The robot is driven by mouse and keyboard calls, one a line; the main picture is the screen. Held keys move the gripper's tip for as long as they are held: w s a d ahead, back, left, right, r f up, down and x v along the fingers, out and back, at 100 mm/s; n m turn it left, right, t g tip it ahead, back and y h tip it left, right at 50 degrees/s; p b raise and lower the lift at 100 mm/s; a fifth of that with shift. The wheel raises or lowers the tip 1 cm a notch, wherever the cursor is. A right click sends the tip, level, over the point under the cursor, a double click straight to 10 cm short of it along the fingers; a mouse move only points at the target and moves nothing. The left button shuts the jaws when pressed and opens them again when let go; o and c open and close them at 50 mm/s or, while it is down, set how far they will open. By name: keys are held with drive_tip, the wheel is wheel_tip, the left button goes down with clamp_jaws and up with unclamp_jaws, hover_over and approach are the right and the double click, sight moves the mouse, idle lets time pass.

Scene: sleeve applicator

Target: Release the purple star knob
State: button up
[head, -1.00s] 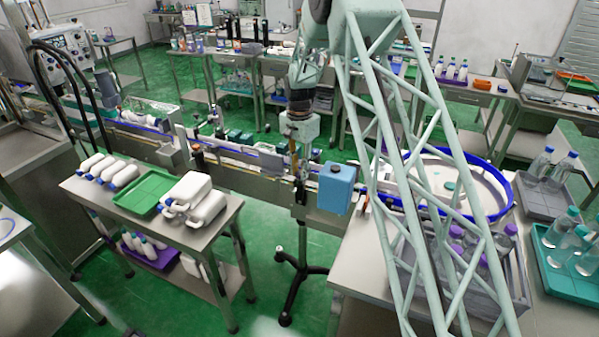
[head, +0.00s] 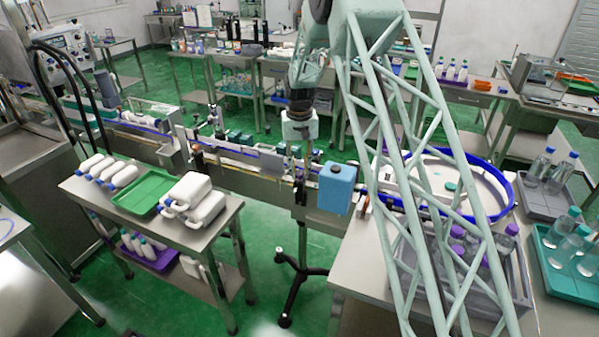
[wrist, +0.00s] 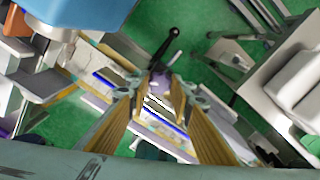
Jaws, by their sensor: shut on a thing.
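The purple star knob (wrist: 161,83) shows small between the fingertips in the wrist view. Its star shape is mostly hidden by the fingers. My gripper (wrist: 161,77) has its two yellow-padded fingers on either side of the knob and is shut on it. In the head view my gripper (head: 298,148) is above the conveyor line, left of the blue box. The knob cannot be made out in that view.
The blue box (head: 337,188) stands close to the right of my gripper. The conveyor (head: 237,157) runs beneath. A bench with white jugs (head: 198,200) and a green tray (head: 146,192) is at the front left. A blue-rimmed round table (head: 487,170) is at the right.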

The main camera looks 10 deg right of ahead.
sight(299, 174)
drive_tip(key=n, duration=1.1)
drive_tip(key=shift+n, duration=0.6)
drive_tip(key=o, duration=0.8)
drive_tip(key=shift+o, duration=0.2)
drive_tip(key=shift+r, duration=0.15)
wheel_tip(299, 174, up, 12)
idle(0.5)
idle(0.4)
